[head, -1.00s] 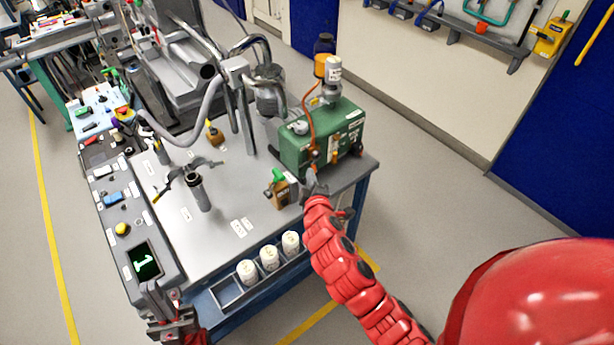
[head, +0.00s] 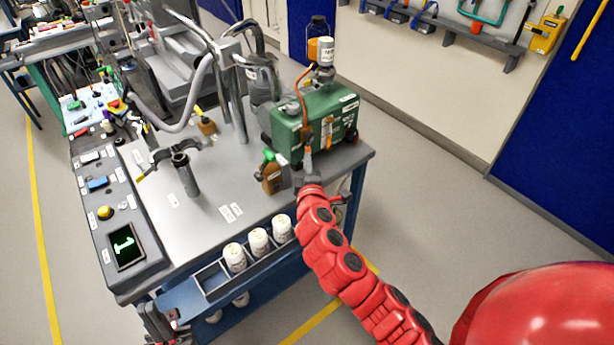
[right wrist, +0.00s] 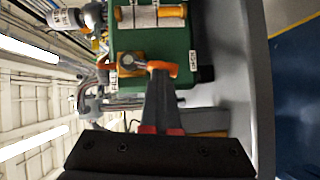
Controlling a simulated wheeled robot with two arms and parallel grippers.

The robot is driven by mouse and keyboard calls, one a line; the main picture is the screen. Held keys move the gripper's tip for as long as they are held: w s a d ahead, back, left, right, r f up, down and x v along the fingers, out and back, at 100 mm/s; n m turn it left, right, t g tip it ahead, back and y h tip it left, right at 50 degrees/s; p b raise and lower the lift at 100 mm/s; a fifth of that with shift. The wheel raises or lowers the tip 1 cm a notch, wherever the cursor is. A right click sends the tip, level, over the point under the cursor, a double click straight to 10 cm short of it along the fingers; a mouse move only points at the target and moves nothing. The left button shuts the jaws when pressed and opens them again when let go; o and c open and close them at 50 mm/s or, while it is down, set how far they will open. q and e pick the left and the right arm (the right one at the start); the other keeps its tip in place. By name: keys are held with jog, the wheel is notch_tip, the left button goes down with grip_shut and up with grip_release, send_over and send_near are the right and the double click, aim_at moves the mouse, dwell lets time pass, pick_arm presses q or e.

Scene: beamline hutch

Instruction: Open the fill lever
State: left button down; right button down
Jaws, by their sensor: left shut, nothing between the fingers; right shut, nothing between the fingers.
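The green pump unit (head: 315,120) stands on the back right of the grey bench. In the right wrist view its green face (right wrist: 155,45) carries an orange fill lever (right wrist: 160,68) on a round pivot, beside a FILL label (right wrist: 113,78) and an OPEN label (right wrist: 192,62). The lever points right in that view. My right gripper (head: 307,165) is shut and empty in front of the pump. In the wrist view its fingertips (right wrist: 160,80) are right at the lever; I cannot tell whether they touch it. My left gripper (head: 158,322) is shut and empty at the bench's front left.
White containers (head: 258,242) sit in a front rack. A clamp stand (head: 183,172), a control panel (head: 110,215) and curved pipes (head: 215,75) occupy the left and back.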

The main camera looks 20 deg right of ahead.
jog(key=shift+w+f+n+t+b, duration=0.1)
jog(key=shift+f+n+t+b, duration=0.4)
jog(key=shift+b, duration=0.75)
jog(key=shift+d+r+n+b, duration=0.1)
jog(key=shift+r+n+b, duration=0.2)
jog(key=shift+n, duration=0.1)
jog(key=shift+r, duration=0.1)
